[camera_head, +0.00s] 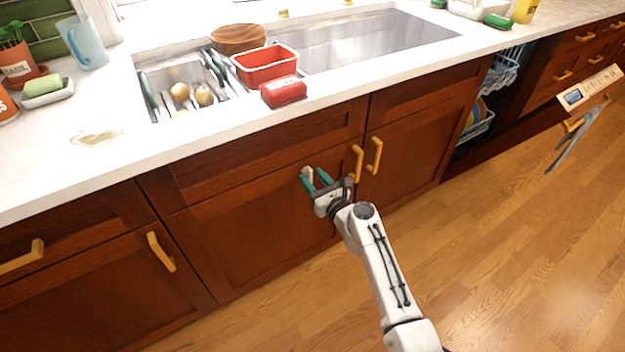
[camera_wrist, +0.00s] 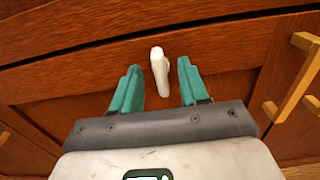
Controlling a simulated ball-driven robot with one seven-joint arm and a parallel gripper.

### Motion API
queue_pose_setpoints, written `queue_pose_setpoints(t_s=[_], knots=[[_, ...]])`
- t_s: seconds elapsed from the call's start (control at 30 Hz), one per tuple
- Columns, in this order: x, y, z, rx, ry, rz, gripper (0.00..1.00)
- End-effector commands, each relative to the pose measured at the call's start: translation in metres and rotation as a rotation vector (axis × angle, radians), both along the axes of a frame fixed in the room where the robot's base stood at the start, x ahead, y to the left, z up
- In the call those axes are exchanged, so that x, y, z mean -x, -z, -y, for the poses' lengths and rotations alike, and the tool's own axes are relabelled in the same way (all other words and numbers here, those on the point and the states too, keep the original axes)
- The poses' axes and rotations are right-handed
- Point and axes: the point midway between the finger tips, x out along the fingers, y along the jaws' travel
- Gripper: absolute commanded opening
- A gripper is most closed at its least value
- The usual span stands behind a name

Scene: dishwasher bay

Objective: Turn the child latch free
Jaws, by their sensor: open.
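The child latch (camera_wrist: 159,70) is a small white piece on the wooden cabinet front under the sink. In the wrist view it stands nearly upright, tilted slightly, across the gap at the top of the door. My gripper (camera_wrist: 158,85) is open, with one green finger on each side of the latch. Clear space shows between the latch and each finger in this view. In the head view the latch (camera_head: 307,172) shows as a pale bit beside the left finger of my gripper (camera_head: 316,179). I cannot tell how deep the fingers reach around it.
Yellow door handles (camera_head: 356,163) stand just right of my gripper. The counter edge and sink (camera_head: 330,50) are above, with a red tub (camera_head: 265,66) and a red item (camera_head: 283,92). The dishwasher (camera_head: 482,110) is open at right. The wooden floor is clear.

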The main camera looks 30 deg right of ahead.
Motion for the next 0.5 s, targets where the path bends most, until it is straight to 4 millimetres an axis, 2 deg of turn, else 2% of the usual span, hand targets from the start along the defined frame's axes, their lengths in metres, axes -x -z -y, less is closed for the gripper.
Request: queue_pose_setpoints(t_s=[0.13,0.4,0.5], knots=[[-0.0071,0.0,0.0001,0.0,0.0,0.0,0.44],[-0.0079,-0.0004,0.0001,0.001,0.0,0.0,0.44],[-0.0077,-0.0004,0.0001,0.001,0.0,0.0,0.35]])
